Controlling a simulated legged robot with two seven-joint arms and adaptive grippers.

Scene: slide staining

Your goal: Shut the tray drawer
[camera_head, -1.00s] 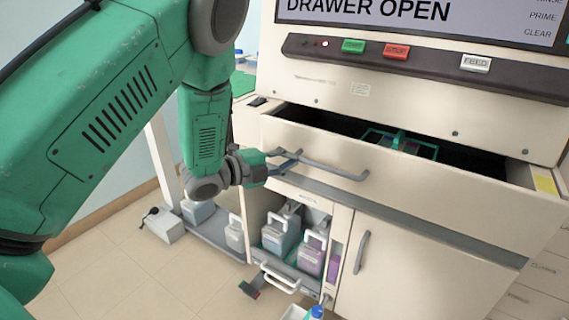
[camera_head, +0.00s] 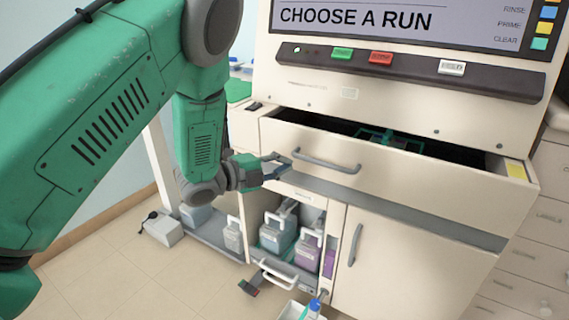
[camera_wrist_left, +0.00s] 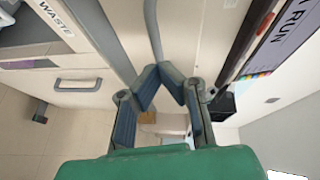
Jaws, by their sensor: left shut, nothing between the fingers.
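The tray drawer (camera_head: 400,180) of the cream machine stands partly open, with a dark gap behind its front panel. A green-framed rack (camera_head: 385,138) shows inside, partly hidden by the panel. The drawer's grey bar handle (camera_head: 325,163) is on its front. My left gripper (camera_head: 284,166) is at the left end of this handle. In the left wrist view its fingers (camera_wrist_left: 172,72) are shut with nothing between them, tips close to the end of the handle (camera_wrist_left: 152,28); I cannot tell whether they touch. My right gripper is not in view.
The machine's screen (camera_head: 380,22) reads CHOOSE A RUN, above green, red and white buttons. Below the drawer, an open bay (camera_head: 290,200) holds jugs, beside a closed cabinet door (camera_head: 400,265). Bare floor (camera_head: 120,270) lies at the lower left.

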